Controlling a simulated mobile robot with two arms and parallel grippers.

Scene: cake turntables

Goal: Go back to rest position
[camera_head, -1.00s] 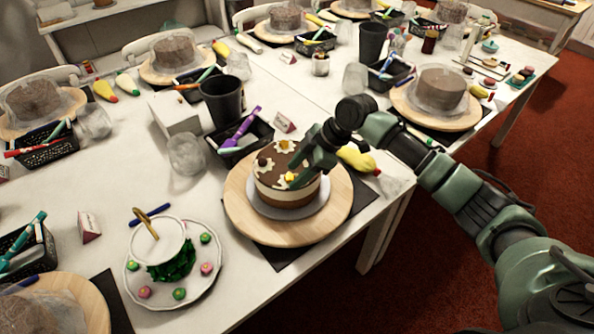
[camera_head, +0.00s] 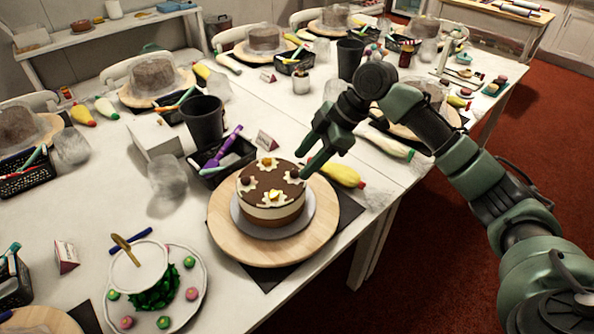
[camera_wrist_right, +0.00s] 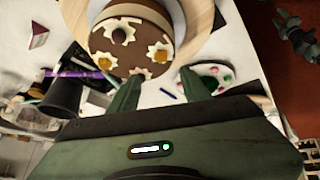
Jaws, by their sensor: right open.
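My right gripper (camera_head: 310,158) is open and empty, above and just behind the right edge of a decorated cake (camera_head: 270,192). The cake has a brown top with cream star shapes and yellow and brown pieces, and stands on a round wooden turntable (camera_head: 232,240). In the right wrist view, the open fingers (camera_wrist_right: 158,92) point toward the cake (camera_wrist_right: 130,40), with nothing between them.
A white plate (camera_head: 197,292) with small coloured sweets stands at front left. A black cup (camera_head: 203,120), a black tool basket (camera_head: 215,172) and a yellow piping bag (camera_head: 343,174) lie close to the cake. More wrapped cakes stand behind. Red floor lies right of the table.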

